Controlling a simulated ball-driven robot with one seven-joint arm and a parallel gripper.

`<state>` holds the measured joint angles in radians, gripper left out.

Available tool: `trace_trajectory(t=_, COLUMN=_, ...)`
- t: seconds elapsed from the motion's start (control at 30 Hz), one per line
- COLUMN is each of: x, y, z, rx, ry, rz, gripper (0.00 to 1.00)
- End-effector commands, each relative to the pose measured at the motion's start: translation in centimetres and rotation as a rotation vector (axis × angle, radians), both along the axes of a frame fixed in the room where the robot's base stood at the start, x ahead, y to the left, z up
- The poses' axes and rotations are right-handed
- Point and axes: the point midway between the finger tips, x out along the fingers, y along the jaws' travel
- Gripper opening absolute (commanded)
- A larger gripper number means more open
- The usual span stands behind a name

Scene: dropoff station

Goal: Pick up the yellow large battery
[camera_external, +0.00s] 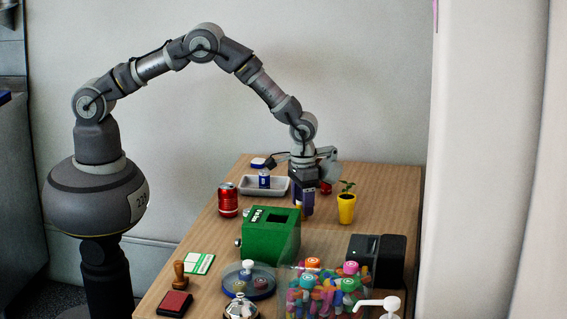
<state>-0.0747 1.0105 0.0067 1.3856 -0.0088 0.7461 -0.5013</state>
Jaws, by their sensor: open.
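I cannot make out a yellow large battery for certain in this view. My gripper (303,208) points down over the back part of the wooden table, behind the green box and left of the yellow plant pot. It is open; its fingers look dark and purple-blue, and the space between them is too small to see clearly. A white tray (279,192) lies just left of my gripper, with a small blue and white item (264,181) in it. A red object (326,187) shows partly behind my gripper.
A red can (228,203) stands left of the green box (268,245). The yellow pot (346,210) holds a plant. A black device (390,262), a clear bin of colourful pieces (322,296), a round tray (239,284), a stamp (180,276) and a red pad (175,304) crowd the front.

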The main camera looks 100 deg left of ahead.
Motion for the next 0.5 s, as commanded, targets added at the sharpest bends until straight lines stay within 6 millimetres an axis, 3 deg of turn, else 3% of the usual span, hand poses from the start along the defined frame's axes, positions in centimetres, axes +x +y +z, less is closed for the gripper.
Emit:
trace_trajectory(t=0.03, x=-0.03, y=0.03, z=-1.33, rx=0.0, ry=0.001, rz=0.0, gripper=0.64)
trace_trajectory(t=0.1, x=-0.02, y=0.02, z=-2.0, rx=-0.001, ry=0.001, rz=0.001, gripper=0.64)
trace_trajectory(t=0.33, x=0.01, y=0.03, z=-1.9, rx=0.0, ry=0.0, rz=0.0, gripper=0.62)
trace_trajectory(t=0.5, x=0.01, y=0.03, z=-1.89, rx=0.001, ry=-0.001, rz=0.0, gripper=0.23)
